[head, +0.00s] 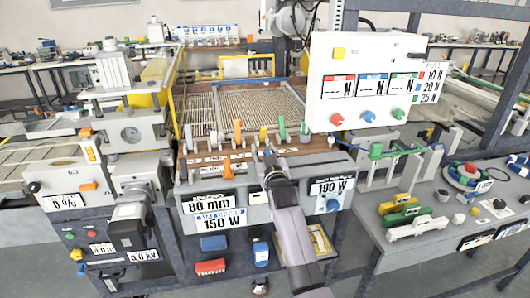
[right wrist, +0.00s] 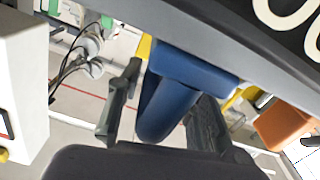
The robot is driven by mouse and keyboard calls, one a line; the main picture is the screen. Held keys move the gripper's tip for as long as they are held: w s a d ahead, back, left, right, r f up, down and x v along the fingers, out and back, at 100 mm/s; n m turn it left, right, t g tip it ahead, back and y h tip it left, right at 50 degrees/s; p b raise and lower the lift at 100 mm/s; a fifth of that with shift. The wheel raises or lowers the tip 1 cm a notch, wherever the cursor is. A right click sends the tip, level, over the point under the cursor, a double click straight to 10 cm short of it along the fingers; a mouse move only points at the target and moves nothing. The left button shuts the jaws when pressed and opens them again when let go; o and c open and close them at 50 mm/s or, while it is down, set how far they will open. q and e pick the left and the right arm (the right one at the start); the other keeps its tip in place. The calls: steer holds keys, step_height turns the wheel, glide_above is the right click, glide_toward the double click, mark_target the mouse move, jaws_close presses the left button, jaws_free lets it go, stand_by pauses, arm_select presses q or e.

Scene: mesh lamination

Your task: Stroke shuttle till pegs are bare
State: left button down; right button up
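My right gripper (head: 267,158) is at the front edge of the central bench, its arm rising from the bottom of the head view. In the right wrist view its fingers (right wrist: 163,118) stand apart on either side of a blue rounded handle (right wrist: 168,95). A gap shows at the left finger; the right finger overlaps the handle, and contact there is unclear. A row of upright pegs, among them an orange peg (head: 238,132), a yellow peg (head: 262,133) and a green peg (head: 281,129), stands before the mesh (head: 260,103). I cannot clearly pick out the shuttle. My left gripper is not in view.
A white control box (head: 362,82) with coloured knobs stands right of the mesh. A grey press machine (head: 130,135) stands at the left. Small green and yellow models (head: 405,212) lie on the right table. Blue and red blocks (head: 210,267) sit below the front panel.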

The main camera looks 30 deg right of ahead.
steer(key=shift+d, duration=0.1)
steer(key=shift+s+f, duration=0.1)
steer(key=shift+s, duration=0.05)
steer(key=v, duration=1.1)
steer(key=shift+s, duration=0.35)
